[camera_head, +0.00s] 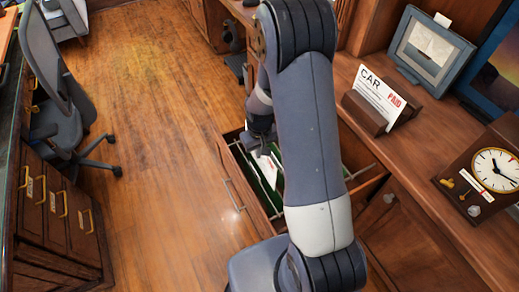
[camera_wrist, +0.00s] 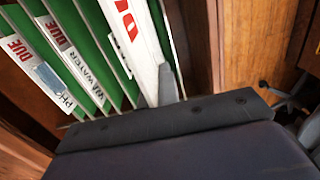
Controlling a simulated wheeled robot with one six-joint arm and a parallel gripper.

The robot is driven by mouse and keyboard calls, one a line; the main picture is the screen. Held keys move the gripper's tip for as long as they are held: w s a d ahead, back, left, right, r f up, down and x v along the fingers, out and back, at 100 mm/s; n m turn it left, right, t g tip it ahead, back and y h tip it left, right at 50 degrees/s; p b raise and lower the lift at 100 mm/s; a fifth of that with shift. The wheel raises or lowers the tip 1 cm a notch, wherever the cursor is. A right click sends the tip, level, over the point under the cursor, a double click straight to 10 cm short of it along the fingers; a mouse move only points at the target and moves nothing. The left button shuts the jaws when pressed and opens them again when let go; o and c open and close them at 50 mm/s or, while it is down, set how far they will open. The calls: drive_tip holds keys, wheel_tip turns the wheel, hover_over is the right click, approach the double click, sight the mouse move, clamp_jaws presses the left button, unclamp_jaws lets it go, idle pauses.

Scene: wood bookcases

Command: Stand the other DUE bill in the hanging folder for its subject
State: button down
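My gripper (camera_head: 262,138) points down over an open drawer with green hanging folders (camera_head: 270,178). A white bill with large red letters (camera_wrist: 143,45), partly cut off, stands close to the grey finger (camera_wrist: 168,85) in the wrist view. My gripper appears shut on it; the other finger is hidden. Its subject name cannot be read. The bill's lower part is among the folders; whether it rests inside one cannot be told. A further white label beside the bill is partly covered.
A CAR bill marked PAID (camera_head: 380,95) stands in a wooden holder (camera_head: 364,114) on the counter. A picture frame (camera_head: 430,50) and a clock (camera_head: 494,168) are also there. An office chair (camera_head: 60,120) stands left. The floor (camera_head: 150,150) between is clear.

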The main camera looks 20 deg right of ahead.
drive_tip(key=shift+f+b, duration=3.3)
drive_tip(key=shift+f, duration=1.2)
drive_tip(key=c, duration=1.6)
unclamp_jaws()
wheel_tip(320, 180, up, 11)
drive_tip(key=shift+p, duration=0.4)
drive_tip(key=shift+f, duration=0.2)
